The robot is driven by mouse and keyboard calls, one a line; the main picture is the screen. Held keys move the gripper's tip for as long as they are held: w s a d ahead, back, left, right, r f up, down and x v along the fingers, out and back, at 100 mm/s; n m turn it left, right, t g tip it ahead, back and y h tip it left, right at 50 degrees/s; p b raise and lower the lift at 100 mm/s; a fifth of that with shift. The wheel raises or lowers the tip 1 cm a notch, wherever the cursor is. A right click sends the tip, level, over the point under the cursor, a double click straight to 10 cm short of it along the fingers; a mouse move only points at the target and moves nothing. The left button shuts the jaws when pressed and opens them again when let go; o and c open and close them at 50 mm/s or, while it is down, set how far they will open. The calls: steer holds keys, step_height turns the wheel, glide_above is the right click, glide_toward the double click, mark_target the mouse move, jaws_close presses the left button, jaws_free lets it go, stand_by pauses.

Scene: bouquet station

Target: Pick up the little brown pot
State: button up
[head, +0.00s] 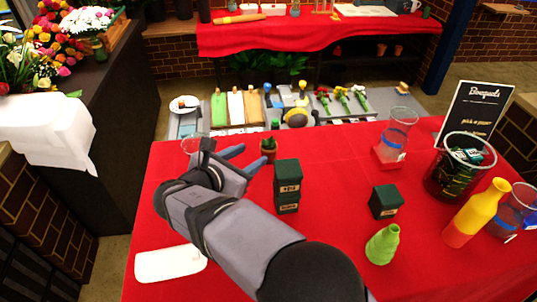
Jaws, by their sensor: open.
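A little brown pot (268,156) with a small green plant (269,143) in it stands upright on the red-covered table, near its far edge. My gripper (249,158) is just left of the pot, its fingers apart and pointing towards it. Nothing shows between the fingers. The pot is partly close behind the nearer fingertip, and I cannot tell whether they touch.
A tall dark green box (287,188) stands just right of the pot. A smaller green box (385,201), a green vase (383,244), a yellow-orange bottle (478,213) and a clear cup (396,136) stand farther right. A white tray (170,264) lies front left.

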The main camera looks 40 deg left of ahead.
steer(key=n, duration=0.2)
glide_toward(267, 141)
steer(key=shift+y, duration=0.3)
steer(key=x, duration=0.4)
steer(key=shift+d+f+b, duration=0.15)
steer(key=shift+b, duration=0.25)
steer(key=shift+p+x, duration=0.5)
steer(key=shift+x, duration=0.55)
steer(key=shift+w+p, duration=0.4)
steer(key=shift+p+x, duration=1.1)
steer(key=shift+x, duration=1.15)
steer(key=shift+s, duration=0.1)
steer(key=shift+c, duration=0.4)
jaws_close()
